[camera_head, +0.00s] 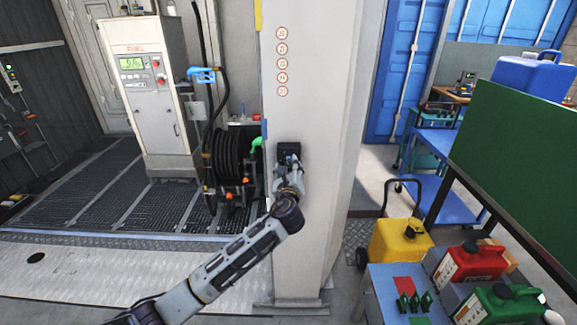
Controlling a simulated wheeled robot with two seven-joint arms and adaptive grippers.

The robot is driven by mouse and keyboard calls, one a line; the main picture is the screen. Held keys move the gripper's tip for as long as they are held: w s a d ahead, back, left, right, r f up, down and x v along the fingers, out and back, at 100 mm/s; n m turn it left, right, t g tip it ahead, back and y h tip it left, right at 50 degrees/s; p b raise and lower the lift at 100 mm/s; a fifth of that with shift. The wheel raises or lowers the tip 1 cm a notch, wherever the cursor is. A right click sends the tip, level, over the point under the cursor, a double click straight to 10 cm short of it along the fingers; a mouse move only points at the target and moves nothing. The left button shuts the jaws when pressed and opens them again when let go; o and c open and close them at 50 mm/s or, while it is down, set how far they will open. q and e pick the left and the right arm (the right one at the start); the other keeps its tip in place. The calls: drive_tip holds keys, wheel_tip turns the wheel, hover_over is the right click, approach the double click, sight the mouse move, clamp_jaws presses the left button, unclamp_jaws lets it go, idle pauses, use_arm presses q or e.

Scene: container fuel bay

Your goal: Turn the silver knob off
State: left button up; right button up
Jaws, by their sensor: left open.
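My left arm reaches up from the bottom left to the light grey pillar (325,110). My left gripper (287,165) is open, right at a small dark box (289,149) on the pillar's front face. I cannot make out a silver knob; the gripper covers the lower part of the box and may hide it. I cannot tell whether the fingers touch the box. My right gripper is not in view.
A fuel dispenser (160,110) and a black hose reel (231,160) stand left of the pillar. At right are a yellow can (395,243), a red can (465,264), a green can (497,306) and a green board (520,165). Floor left of the pillar's base is clear.

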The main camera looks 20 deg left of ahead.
use_arm(q)
drive_tip(key=shift+w+a, duration=0.2)
drive_tip(key=shift+w, duration=0.4)
drive_tip(key=c, duration=1)
drive_tip(key=shift+c, duration=0.2)
